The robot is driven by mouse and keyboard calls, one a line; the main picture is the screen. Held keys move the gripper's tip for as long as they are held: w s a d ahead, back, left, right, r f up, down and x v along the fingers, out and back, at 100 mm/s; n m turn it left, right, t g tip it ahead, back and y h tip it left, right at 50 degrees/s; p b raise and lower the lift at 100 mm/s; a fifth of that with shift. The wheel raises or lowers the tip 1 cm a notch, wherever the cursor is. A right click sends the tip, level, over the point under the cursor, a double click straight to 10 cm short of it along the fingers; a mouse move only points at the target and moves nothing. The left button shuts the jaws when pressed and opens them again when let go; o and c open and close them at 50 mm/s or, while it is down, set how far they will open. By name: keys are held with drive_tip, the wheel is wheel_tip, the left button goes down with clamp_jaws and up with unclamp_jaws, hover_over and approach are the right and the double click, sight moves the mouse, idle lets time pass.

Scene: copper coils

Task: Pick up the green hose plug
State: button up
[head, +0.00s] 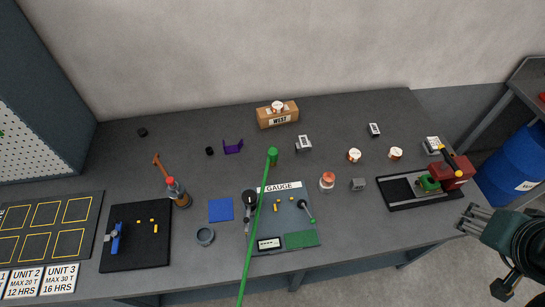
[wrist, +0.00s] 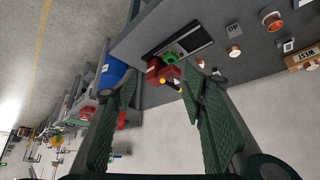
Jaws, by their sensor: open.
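A green plug-like cylinder (head: 273,157) stands on the bench behind the gauge board. A long thin green hose or line (head: 252,240) runs from it over the gauge board (head: 262,188) and out at the bottom of the head view. I cannot tell exactly how the two join. My gripper (head: 466,219) is open and empty off the bench's right end, far right of the plug. In the wrist view my gripper (wrist: 160,88) has its fingers spread, with nothing between them nearby. The plug is not visible in the wrist view.
A red machine with a green part (head: 458,173) stands on a black tray (head: 400,205) between gripper and plug. A WEST box (head: 277,117), several white-and-copper coils and small grey blocks surround the plug. A blue barrel (head: 523,158) stands at right. The bench's back left is mostly clear.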

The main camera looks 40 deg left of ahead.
drive_tip(key=shift+a, duration=0.1)
drive_tip(key=w+a+n+g+y, duration=0.15)
drive_tip(key=w+a+n, duration=0.35)
drive_tip(key=w+a, duration=0.6)
drive_tip(key=n+g+h+b, duration=0.2)
drive_tip(key=n+g, duration=0.4)
drive_tip(key=n, duration=0.7)
hover_over(272, 150)
drive_tip(key=shift+y, duration=0.25)
drive_tip(key=f, duration=2.1)
drive_tip(key=shift+d+f, duration=0.15)
drive_tip(key=shift+d, duration=0.1)
drive_tip(key=shift+a+f, duration=0.1)
drive_tip(key=shift+a, duration=0.05)
drive_tip(key=shift+f, duration=0.15)
